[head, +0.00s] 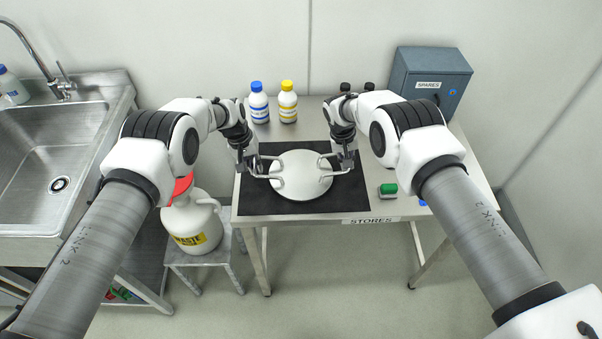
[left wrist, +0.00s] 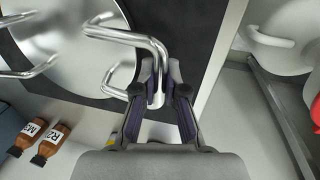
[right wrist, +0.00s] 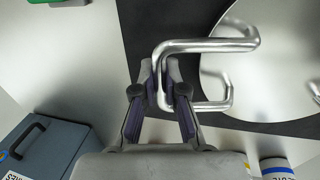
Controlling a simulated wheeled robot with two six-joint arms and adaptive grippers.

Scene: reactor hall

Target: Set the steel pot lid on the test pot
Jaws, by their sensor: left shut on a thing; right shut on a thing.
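The steel pot lid (head: 304,178), a round shiny disc with a bent-bar handle on its left and right, is over the black mat (head: 262,203). My left gripper (head: 251,170) is shut on the left handle, which shows in the left wrist view (left wrist: 130,36). My right gripper (head: 345,166) is shut on the right handle, which shows in the right wrist view (right wrist: 205,46). The disc looks about level. I see no separate test pot; I cannot tell whether it is hidden beneath the disc, or whether the disc touches anything below.
Blue-capped (head: 259,107) and yellow-capped (head: 288,104) bottles stand behind the mat. Two brown bottles (left wrist: 50,141) are partly hidden behind my right arm. A blue-grey SPARES box (head: 430,78) and green object (head: 388,189) are right. A WASTE jug (head: 190,222) and sink (head: 50,135) are left.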

